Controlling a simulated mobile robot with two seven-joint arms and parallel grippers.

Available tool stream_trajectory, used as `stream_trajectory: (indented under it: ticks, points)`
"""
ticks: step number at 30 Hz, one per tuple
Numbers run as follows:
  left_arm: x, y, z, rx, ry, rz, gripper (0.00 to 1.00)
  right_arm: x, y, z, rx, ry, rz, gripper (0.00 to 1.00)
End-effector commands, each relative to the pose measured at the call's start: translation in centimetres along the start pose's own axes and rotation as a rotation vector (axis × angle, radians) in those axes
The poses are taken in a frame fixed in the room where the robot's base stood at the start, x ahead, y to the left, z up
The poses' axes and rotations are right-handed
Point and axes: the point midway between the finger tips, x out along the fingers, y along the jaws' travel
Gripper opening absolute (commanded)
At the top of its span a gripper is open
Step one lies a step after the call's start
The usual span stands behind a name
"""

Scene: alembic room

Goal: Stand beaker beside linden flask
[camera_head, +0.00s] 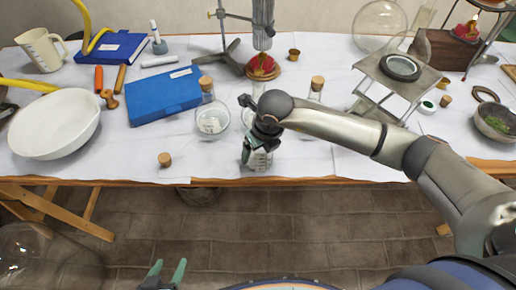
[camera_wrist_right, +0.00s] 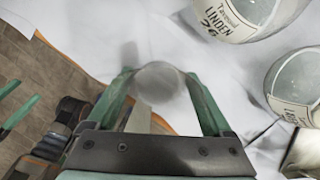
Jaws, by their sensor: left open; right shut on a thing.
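My right gripper (camera_head: 258,144) is shut on a small clear beaker (camera_head: 259,160) near the table's front edge. In the right wrist view, the beaker (camera_wrist_right: 160,82) is a pale round shape between the green fingers. I cannot tell if it touches the table. The linden flask (camera_wrist_right: 240,14), round glass with a cream label, lies at the top of that view, apart from the beaker. In the head view, this looks like the corked flask (camera_head: 212,118) left of my gripper. My left gripper (camera_head: 165,274) is open and empty below the table edge.
A second labelled flask (camera_wrist_right: 296,85) stands close by at the right of the wrist view. A blue book (camera_head: 165,97), white bowl (camera_head: 55,125) and small cork (camera_head: 165,159) are to the left. A metal stand (camera_head: 390,90) is at right.

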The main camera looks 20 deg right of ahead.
Motion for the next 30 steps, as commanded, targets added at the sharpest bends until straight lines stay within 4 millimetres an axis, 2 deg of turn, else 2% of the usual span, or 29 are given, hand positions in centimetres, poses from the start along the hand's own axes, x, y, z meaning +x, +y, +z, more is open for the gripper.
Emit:
stream_trajectory:
  ticks: [7,8,11,22,26,30]
  points:
    - [0.3,0.0,0.4,0.000,-0.001,0.000,0.65,0.3,0.0,-0.1,0.000,-0.001,0.000,0.28]
    - [0.2,0.0,0.3,0.000,-0.002,0.000,0.65,0.2,0.0,0.0,0.000,-0.001,0.000,0.87]
    - [0.2,0.0,0.3,0.000,-0.005,0.000,0.65,0.2,0.0,0.0,0.000,-0.001,0.000,0.98]
    - [-0.1,0.0,0.0,0.000,-0.002,0.000,0.65,-0.5,0.0,0.1,0.000,-0.003,0.000,1.00]
    - [-0.1,0.0,-0.1,0.000,0.001,0.000,0.65,-2.7,0.0,0.2,-0.001,-0.006,0.000,1.00]
    - [-0.1,0.0,-0.1,0.000,0.003,-0.001,0.65,-5.8,-0.1,0.2,-0.001,-0.007,-0.001,1.00]
